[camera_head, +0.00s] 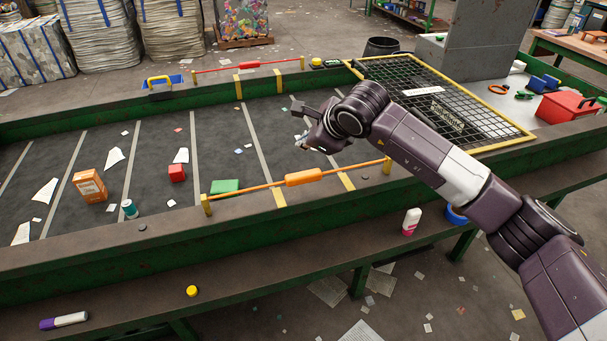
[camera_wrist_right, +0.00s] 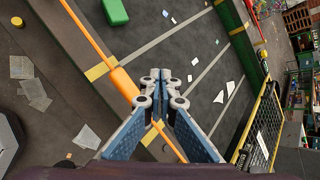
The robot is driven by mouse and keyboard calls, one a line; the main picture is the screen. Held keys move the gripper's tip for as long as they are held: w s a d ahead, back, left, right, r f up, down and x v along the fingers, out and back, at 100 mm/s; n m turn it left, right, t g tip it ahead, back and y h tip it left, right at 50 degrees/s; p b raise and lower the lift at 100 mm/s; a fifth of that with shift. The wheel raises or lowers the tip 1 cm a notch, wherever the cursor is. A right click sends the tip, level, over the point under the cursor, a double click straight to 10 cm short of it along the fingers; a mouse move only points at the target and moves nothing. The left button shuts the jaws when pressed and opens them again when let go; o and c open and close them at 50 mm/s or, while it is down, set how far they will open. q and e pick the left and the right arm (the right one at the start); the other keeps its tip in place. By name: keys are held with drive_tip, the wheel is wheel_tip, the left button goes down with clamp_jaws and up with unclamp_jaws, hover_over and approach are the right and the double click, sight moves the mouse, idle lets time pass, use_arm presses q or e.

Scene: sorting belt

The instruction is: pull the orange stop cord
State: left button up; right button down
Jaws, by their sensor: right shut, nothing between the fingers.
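The orange stop cord (camera_head: 245,187) runs along the near edge of the belt between two yellow posts, with a thick orange handle (camera_head: 303,178) in its middle. My right gripper (camera_head: 297,124) is above the belt, behind and above the handle in the head view, apart from the cord. In the right wrist view the orange handle (camera_wrist_right: 122,82) lies just left of the closed fingertips (camera_wrist_right: 161,76), and the fingers cover part of the cord. The right gripper is shut and empty. My left gripper is not in view.
A red cord (camera_head: 246,65) spans the far edge. The belt (camera_head: 225,140) carries an orange box (camera_head: 90,186), a red block (camera_head: 177,173), a green block (camera_head: 225,186), a can (camera_head: 129,209) and scraps. A black grid (camera_head: 440,98) lies right.

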drive_tip(key=b, duration=0.2)
hover_over(305, 176)
wheel_tip(305, 176, down, 6)
drive_tip(key=shift+w+r, duration=0.1)
drive_tip(key=shift+r, duration=0.05)
drive_tip(key=shift+a+f+b, duration=0.1)
drive_tip(key=shift+f+b, duration=0.5)
drive_tip(key=shift+b, duration=0.1)
drive_tip(key=shift+r, duration=0.1)
idle(0.5)
drive_tip(key=shift+f+b, duration=0.45)
drive_tip(key=shift+b, duration=0.25)
drive_tip(key=shift+f+b, duration=1.75)
drive_tip(key=shift+b, duration=0.15)
idle(1.3)
idle(0.4)
drive_tip(key=shift+r+p, duration=0.45)
drive_tip(key=shift+r, duration=1.7)
